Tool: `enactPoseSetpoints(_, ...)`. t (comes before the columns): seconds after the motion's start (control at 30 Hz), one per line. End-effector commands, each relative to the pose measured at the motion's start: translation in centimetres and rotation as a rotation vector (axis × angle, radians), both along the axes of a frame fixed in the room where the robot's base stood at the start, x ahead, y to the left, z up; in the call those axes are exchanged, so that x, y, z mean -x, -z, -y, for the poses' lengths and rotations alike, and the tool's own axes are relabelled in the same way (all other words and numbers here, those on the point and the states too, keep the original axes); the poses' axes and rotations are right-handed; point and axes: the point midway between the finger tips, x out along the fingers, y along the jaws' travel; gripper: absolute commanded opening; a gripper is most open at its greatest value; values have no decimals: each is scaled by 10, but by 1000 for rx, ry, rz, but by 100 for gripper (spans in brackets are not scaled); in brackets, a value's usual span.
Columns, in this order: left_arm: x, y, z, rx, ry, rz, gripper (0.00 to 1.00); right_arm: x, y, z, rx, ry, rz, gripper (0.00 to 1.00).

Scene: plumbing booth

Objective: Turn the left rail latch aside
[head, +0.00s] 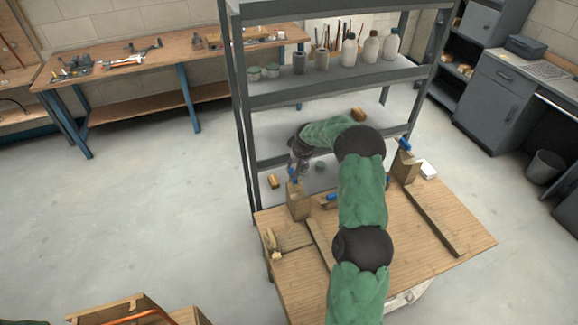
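The left rail latch (293,174) is a small blue piece on top of a wooden post (298,202) at the table's far left corner. One green-sleeved arm of mine enters from the bottom, right of the middle, and bends left at the far end; I take it for my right arm. Its dark gripper (298,158) points down just above the left latch. Its fingers are too small to tell open from shut, or touching from apart. A second blue latch (405,145) tops a post (405,168) at the right. My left gripper is out of view.
The wooden table (455,215) carries long rails (432,218), a blue piece (331,198) partly behind my arm, and a pale yellow object (270,241). A grey shelf rack (330,88) with bottles stands close behind. Open floor (150,210) lies left.

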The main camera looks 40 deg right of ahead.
Motion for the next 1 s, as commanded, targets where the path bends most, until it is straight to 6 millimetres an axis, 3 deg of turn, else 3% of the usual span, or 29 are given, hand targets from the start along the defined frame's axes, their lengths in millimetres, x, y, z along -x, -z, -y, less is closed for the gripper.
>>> enactPoseSetpoints(0.6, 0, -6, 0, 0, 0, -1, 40, -28, 76, 9, -2, -2, -1, 54)
enactPoseSetpoints(1.0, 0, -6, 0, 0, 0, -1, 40, -37, 98, 12, -1, 0, 0, 54)
